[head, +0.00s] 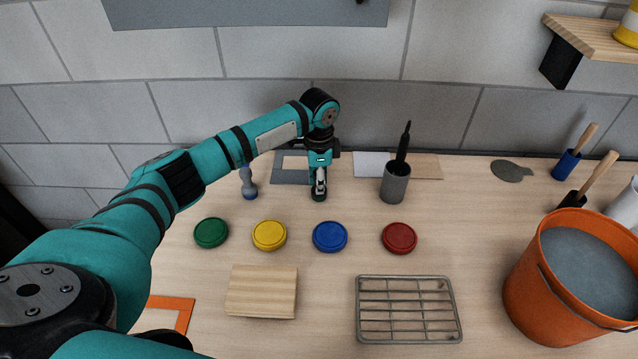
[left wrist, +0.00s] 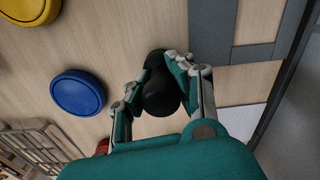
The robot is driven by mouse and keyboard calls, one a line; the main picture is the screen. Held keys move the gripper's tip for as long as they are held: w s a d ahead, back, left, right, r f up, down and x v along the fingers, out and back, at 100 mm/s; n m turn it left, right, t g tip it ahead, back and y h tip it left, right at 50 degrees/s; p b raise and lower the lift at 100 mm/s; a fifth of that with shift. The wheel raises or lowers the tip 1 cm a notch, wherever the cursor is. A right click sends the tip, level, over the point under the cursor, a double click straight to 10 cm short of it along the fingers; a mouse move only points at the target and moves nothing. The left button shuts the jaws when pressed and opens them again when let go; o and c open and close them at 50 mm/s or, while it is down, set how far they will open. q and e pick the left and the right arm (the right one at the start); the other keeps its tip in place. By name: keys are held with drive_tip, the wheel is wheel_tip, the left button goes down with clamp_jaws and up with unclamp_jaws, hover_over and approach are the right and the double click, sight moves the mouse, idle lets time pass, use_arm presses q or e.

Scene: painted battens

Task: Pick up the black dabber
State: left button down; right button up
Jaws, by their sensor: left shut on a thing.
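The black dabber (left wrist: 160,98) is between the two fingers of my left gripper (left wrist: 152,82) in the left wrist view, and the fingers touch it from both sides. In the head view my left gripper (head: 319,180) points down over the back middle of the table. The dabber's dark base (head: 319,196) shows just under the fingertips, and most of it is hidden by them. I cannot tell whether it touches the table. My right gripper is not in view.
A blue-grey dabber (head: 249,187) stands left of my gripper, a grey cup (head: 395,184) with a black-handled tool to the right. Green (head: 211,233), yellow (head: 269,235), blue (head: 330,237) and red (head: 399,238) lids lie in front. An orange bucket (head: 530,285) stands at right.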

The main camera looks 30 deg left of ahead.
use_arm(q)
drive_tip(key=shift+s, duration=0.1)
drive_tip(key=shift+r, duration=0.2)
drive_tip(key=r, duration=0.1)
drive_tip(key=r+b, duration=0.1)
drive_tip(key=shift+s+d+r+b, duration=0.1)
drive_tip(key=shift+d+r+b, duration=0.1)
drive_tip(key=shift+r+b, duration=0.1)
drive_tip(key=s+d, duration=0.3)
drive_tip(key=s+d+r+b, duration=0.1)
drive_tip(key=s+d, duration=0.2)
drive_tip(key=d, duration=0.1)
drive_tip(key=s+d+b, duration=0.1)
drive_tip(key=s+d, duration=0.2)
drive_tip(key=d, duration=0.1)
drive_tip(key=shift+s+r, duration=0.25)
drive_tip(key=shift+r, duration=0.05)
drive_tip(key=shift+s+d+r+b, duration=0.1)
drive_tip(key=shift+s+d+b, duration=0.2)
drive_tip(key=shift+d, duration=0.05)
